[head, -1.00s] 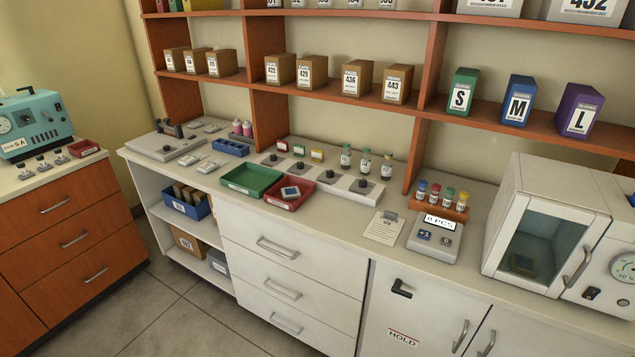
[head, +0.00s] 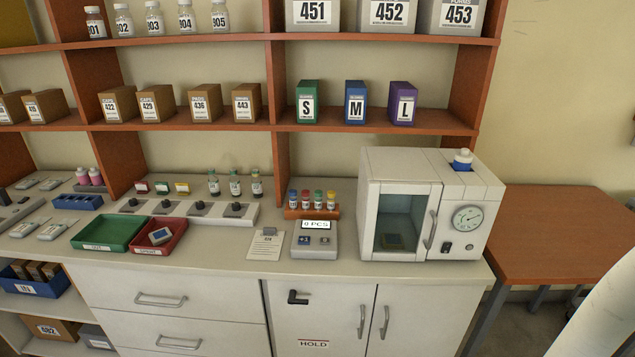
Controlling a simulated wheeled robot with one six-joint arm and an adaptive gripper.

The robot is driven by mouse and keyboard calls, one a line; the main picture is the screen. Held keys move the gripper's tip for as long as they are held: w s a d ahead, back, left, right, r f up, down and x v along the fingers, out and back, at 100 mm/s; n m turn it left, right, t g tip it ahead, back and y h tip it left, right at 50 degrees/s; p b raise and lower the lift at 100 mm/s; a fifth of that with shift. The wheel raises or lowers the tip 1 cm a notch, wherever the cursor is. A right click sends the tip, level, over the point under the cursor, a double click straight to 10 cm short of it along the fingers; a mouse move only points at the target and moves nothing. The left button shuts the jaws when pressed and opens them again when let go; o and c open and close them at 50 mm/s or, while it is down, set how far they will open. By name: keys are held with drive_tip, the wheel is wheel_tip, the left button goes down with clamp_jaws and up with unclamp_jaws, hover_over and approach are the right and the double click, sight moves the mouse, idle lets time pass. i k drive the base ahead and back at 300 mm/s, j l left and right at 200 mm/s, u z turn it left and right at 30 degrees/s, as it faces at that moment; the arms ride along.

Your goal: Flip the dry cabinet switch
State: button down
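The white dry cabinet (head: 408,165) stands at the right end of the white counter in the head view. A round dial gauge (head: 467,219) is on the panel right of the door handle. A small black switch (head: 446,246) sits low on that panel, below and left of the gauge. Which way the switch is set is too small to tell. My gripper is not in view.
A white-lidded container (head: 463,160) sits on the cabinet's blue top patch. A counter device reading 0 PCS (head: 314,240) and a rack of colored-cap vials (head: 312,213) stand left of it. A lower brown table (head: 560,235) is to the right. A pale curved part, likely my arm, shows lower right.

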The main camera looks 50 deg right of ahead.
sight(446, 247)
drive_tip(key=i+z, duration=0.1)
drive_tip(key=z, duration=0.3)
drive_tip(key=i+z, duration=0.1)
drive_tip(key=z, duration=0.3)
drive_tip(key=i+z, duration=0.1)
drive_tip(key=z, duration=0.35)
drive_tip(key=k+l+z, duration=0.3)
drive_tip(key=i+j, duration=0.05)
drive_tip(key=j, duration=0.05)
